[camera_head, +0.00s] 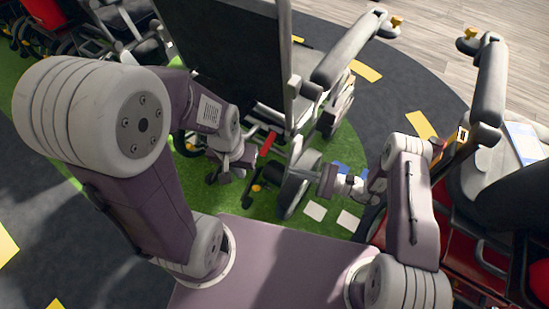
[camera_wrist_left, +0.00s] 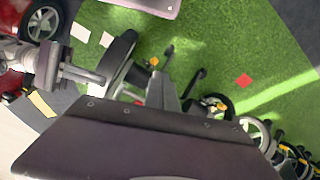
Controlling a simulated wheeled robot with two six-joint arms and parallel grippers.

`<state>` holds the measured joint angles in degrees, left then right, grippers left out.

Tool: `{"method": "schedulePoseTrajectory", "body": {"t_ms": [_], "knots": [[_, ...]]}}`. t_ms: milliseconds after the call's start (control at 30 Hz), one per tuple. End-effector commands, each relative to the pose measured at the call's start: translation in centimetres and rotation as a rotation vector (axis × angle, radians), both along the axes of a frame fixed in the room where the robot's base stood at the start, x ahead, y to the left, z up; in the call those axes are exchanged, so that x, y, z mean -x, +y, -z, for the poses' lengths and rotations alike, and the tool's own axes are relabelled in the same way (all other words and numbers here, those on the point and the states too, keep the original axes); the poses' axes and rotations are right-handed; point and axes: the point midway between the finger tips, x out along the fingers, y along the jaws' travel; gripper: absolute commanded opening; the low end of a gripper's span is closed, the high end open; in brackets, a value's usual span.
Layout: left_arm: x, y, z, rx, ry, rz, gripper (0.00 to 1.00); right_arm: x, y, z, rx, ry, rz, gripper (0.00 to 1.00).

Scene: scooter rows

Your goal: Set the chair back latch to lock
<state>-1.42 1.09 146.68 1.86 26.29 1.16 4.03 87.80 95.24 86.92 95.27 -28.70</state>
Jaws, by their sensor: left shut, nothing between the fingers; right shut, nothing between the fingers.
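The wheeled chair stands upright on green floor in the head view, with a dark backrest (camera_head: 225,45) and a grey side frame. A small red lever-like part (camera_head: 268,141) is low behind the backrest; I cannot tell whether it is the latch or how it is set. My left gripper (camera_head: 245,162) is shut and empty, low behind the chair, just left of the red part. My right gripper (camera_head: 326,180) is shut and empty beside the chair's small wheel (camera_head: 298,185). This wheel also shows in the left wrist view (camera_wrist_left: 115,62).
A padded armrest (camera_head: 348,45) juts out at the chair's right. Another dark-seated scooter with red parts (camera_head: 445,250) stands close at the right. More chairs (camera_head: 125,30) stand at the upper left. In the left wrist view, a dark panel (camera_wrist_left: 150,150) blocks the lower part.

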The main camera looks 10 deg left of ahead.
Motion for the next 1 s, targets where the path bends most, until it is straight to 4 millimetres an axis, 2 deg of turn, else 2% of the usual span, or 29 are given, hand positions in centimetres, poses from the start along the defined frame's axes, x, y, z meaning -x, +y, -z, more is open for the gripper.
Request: {"method": "schedulePoseTrajectory", "body": {"t_ms": [33,200,633,767,1000], "knots": [[0.0,0.0,0.4,0.000,0.000,0.000,0.00,-0.6,-0.2,1.3,-0.039,0.008,0.060,0.00],[0.0,0.0,0.7,0.000,0.000,0.000,0.00,-2.1,-1.1,2.9,-0.120,0.002,0.202,0.00],[0.0,0.0,0.8,0.000,0.000,0.000,0.00,-2.4,-1.0,3.0,-0.131,-0.002,0.223,0.00],[0.0,0.0,1.6,0.000,0.000,0.000,0.00,-2.7,0.7,2.8,-0.131,-0.002,0.218,0.00],[0.0,0.0,3.5,0.000,0.000,0.000,0.00,-3.9,5.2,1.9,-0.131,-0.003,0.218,0.00]]}}
